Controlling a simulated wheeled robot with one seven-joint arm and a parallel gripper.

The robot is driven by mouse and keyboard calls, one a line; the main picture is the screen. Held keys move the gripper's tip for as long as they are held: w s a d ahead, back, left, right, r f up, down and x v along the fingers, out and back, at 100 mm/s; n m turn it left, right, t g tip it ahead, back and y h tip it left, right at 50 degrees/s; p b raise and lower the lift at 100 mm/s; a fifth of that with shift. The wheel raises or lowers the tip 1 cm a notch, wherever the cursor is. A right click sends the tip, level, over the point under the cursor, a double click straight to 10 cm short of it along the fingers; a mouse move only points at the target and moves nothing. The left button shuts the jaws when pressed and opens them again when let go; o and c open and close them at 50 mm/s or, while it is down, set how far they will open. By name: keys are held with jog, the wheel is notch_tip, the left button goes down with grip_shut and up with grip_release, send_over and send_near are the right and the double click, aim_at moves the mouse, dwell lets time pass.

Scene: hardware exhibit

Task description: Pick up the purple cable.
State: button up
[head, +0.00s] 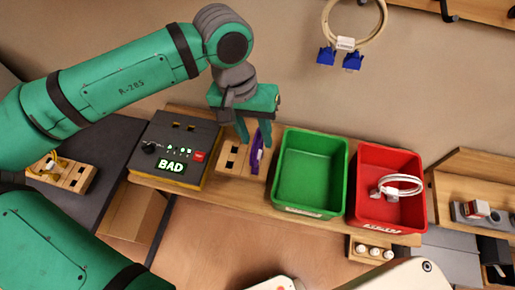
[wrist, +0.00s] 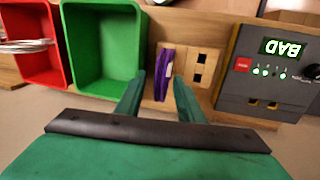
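The purple cable (head: 257,150) is a flattened coil standing upright on a light wooden block with dark slots (head: 229,163), between the tester box and the green bin. My gripper (head: 254,140) is above it with fingers pointing down and apart, one on each side of the cable in the picture. In the wrist view the cable (wrist: 163,72) shows beyond and between the two open fingertips (wrist: 157,88). I cannot tell whether either finger touches it.
A green bin (head: 333,143) stands right of the cable, then a red bin (head: 382,148) with a white cable (head: 398,186) in it. A dark tester box (head: 175,137) reading "BAD" is on the left. A beige cable with blue connectors (head: 345,43) hangs on the wall.

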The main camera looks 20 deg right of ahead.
jog(key=shift+s+d+f, duration=0.1)
jog(key=shift+d+f, duration=0.05)
jog(key=shift+f, duration=0.65)
jog(key=shift+c, duration=0.4)
grip_shut()
jog(key=shift+r, duration=0.1)
